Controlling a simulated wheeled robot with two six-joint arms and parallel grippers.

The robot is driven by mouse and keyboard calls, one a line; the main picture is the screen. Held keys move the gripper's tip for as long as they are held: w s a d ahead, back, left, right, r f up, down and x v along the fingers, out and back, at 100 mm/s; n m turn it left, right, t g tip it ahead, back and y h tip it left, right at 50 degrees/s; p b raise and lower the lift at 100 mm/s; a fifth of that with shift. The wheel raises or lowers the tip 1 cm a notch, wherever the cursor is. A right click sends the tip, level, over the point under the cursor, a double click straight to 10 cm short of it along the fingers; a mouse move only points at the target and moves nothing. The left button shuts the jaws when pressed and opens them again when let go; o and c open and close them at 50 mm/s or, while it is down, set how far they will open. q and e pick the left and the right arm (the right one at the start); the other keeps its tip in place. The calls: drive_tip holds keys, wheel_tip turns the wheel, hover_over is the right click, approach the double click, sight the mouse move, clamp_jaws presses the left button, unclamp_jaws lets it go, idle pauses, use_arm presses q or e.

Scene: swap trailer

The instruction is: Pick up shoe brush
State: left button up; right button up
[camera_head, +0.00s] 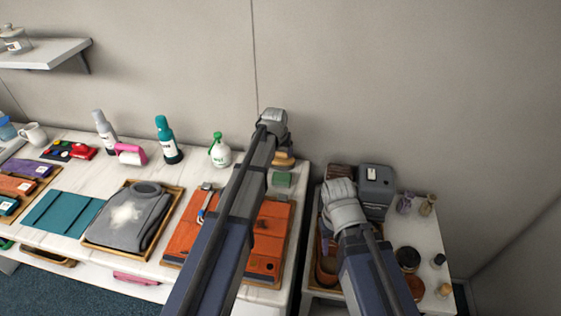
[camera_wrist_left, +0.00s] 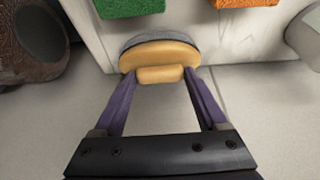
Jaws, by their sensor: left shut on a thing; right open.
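The shoe brush (camera_wrist_left: 150,50) has a tan wooden body with grey bristles along its far edge and a small tan grip. In the left wrist view my left gripper (camera_wrist_left: 160,76) is shut on this grip, one purple finger at each side. In the head view a tan piece of the brush (camera_head: 284,161) shows just right of my left arm, by the back edge of the long counter (camera_head: 150,290). My left arm hides the left fingers there. My right arm reaches over the side table, and its fingers are hidden.
A green block (camera_head: 282,180) and an orange case (camera_head: 270,240) lie near the brush. A tray with a grey garment (camera_head: 130,215) and several bottles stand left. The side table (camera_head: 430,240) holds a grey box (camera_head: 375,190) and jars. The wall is close behind.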

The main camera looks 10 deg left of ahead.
sight(280, 154)
use_arm(q)
clamp_jaws()
idle(0.3)
idle(0.3)
wheel_tip(280, 154, up, 10)
drive_tip(key=p, duration=1)
